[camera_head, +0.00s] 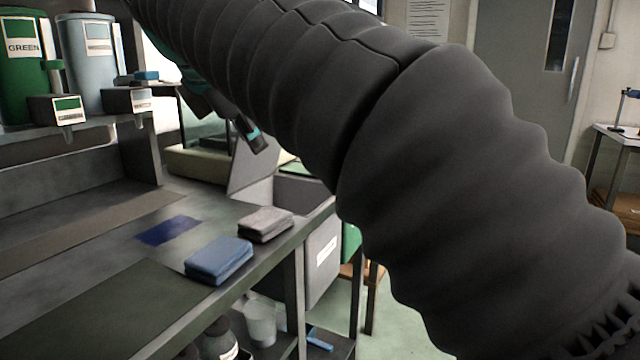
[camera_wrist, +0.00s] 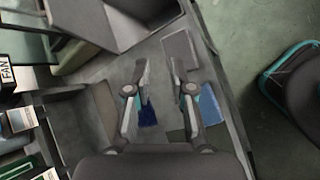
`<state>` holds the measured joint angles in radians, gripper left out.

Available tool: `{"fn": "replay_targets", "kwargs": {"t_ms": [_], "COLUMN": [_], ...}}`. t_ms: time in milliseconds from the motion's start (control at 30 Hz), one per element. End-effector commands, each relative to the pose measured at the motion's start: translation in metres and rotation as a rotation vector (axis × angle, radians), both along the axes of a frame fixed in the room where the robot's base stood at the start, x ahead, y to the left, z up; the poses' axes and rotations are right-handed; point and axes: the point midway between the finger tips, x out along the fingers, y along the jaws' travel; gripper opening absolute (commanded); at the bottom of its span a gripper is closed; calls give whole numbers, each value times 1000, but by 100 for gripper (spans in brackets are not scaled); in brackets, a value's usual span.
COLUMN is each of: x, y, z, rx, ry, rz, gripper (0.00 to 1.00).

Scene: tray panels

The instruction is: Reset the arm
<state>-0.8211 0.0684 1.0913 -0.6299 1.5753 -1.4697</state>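My arm, in a dark ribbed sleeve, crosses the head view from lower right to upper left and hides much of the scene. My gripper (camera_wrist: 160,66) hangs above the bench in the wrist view, its two fingers apart with only bench surface between the tips. In the head view, one dark finger with a teal band shows below the arm, above the bench's far end; the rest of the gripper is hidden. The grey bench (camera_head: 190,203) lies below. A blue block (camera_head: 218,260) and a grey block (camera_head: 265,224) lie near its right edge, apart from the gripper.
A flat dark blue patch (camera_head: 168,231) marks the bench. A green container (camera_head: 22,75) and a pale container (camera_head: 88,65) stand on the shelf at left. A grey bin (camera_head: 322,255) is beside the bench end. A lower shelf holds a clear cup (camera_head: 261,322).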

Motion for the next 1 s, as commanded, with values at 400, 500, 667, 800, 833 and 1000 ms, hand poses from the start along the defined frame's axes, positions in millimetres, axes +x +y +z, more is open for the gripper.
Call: {"fn": "replay_targets", "kwargs": {"t_ms": [400,500,667,800,833,1000], "x": [-35,-55,-94,-130,-138,-170], "y": [-145,-174,-212,-237,-241,-254], "z": [-102,-136,-194,-247,-258,-307], "rx": [496,631,851,1041,1079,1249], "ry": [27,27,16,-4,-12,-44], "rz": [-589,-765,-1064,-1337,-1391,-1641], "gripper": [23,23,23,23,23,23]}}
